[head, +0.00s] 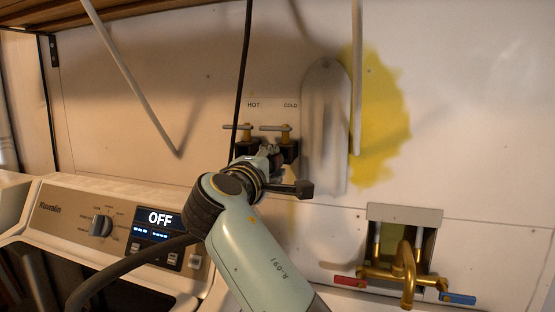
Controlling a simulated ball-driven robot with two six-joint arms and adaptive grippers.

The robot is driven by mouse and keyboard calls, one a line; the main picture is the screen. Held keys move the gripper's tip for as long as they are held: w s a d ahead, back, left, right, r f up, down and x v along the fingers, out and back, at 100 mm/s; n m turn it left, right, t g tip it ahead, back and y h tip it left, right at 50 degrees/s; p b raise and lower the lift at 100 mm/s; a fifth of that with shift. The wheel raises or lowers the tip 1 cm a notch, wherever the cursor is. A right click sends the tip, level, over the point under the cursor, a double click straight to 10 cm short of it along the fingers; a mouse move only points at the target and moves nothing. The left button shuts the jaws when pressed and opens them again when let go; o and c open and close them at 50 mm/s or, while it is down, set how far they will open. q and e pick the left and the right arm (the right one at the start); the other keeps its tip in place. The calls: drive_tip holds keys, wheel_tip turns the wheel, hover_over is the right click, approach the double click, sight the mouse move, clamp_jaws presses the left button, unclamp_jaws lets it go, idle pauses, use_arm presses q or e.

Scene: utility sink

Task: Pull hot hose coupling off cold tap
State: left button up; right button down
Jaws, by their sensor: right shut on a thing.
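Two small taps sit side by side on the wall under the labels HOT and COLD. The hot tap (245,136) is on the left and the cold tap (284,137) on the right, each with a bar handle and a dark body below. My right gripper (273,155) is just below and in front of the cold tap, shut on the hot hose coupling. The gripper and wrist hide most of the coupling, so I cannot tell how it sits on the tap. My left gripper is not in view.
A thin black line (244,70) hangs down close left of my wrist. A washer (100,245) with an OFF display stands at lower left. A brass faucet (405,270) with red and blue handles is at lower right. A grey panel (325,160) rises right of the taps.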

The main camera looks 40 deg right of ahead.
drive_tip(key=shift+v, duration=1.1)
